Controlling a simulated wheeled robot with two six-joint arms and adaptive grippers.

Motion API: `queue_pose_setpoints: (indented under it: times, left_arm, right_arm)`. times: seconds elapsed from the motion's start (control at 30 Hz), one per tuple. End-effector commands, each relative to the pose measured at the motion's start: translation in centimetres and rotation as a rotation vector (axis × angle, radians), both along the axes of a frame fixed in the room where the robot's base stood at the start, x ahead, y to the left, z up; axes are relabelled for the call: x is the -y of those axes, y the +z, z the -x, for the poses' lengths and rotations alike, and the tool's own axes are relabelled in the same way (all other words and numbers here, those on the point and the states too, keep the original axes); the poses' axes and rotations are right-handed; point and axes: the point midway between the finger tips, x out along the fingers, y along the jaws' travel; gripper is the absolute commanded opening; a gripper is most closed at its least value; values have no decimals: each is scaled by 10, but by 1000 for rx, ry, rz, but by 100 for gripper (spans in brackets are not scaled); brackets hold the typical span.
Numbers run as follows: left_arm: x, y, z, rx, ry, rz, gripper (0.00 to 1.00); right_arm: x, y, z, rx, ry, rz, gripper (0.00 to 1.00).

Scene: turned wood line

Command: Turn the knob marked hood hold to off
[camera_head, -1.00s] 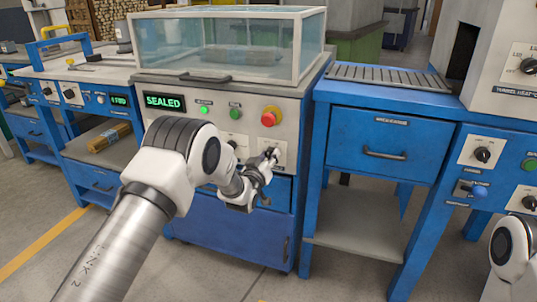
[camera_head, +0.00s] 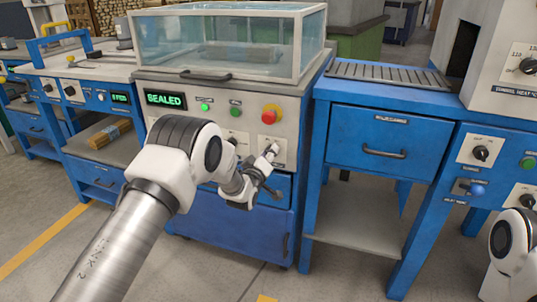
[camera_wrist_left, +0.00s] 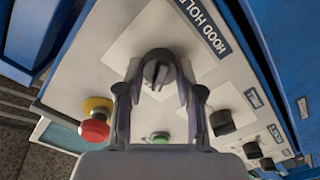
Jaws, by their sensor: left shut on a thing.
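The hood hold knob (camera_wrist_left: 157,70) is a dark round knob on a pale plate, with the HOOD HOLD label (camera_wrist_left: 203,27) beside it in the left wrist view. My left gripper (camera_wrist_left: 160,82) has its two fingers on either side of this knob and is shut on it. In the head view my left gripper (camera_head: 270,152) reaches the front panel below the red button and hides most of the knob. The plate's smaller position marks are not readable. My right gripper is out of view.
The red button (camera_head: 271,114) with a yellow collar sits just above the gripper. The display (camera_head: 166,100) reads SEALED under the clear hood (camera_head: 230,45). Other dark knobs (camera_wrist_left: 222,122) lie along the panel. Blue drawers (camera_head: 240,225) are below.

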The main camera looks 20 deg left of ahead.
Motion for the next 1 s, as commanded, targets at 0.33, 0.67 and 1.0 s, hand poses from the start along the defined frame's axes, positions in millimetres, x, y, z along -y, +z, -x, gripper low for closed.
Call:
queue_pose_setpoints:
  times: [0.33,0.67,1.0]
  left_arm:
    - [0,0,0,-1,1,0,61]
    - [0,0,6,-1,1,-1,61]
    - [-3,-1,82,-4,2,0,61]
  right_arm:
    - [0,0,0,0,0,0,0]
    - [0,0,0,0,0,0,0]
    - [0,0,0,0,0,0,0]
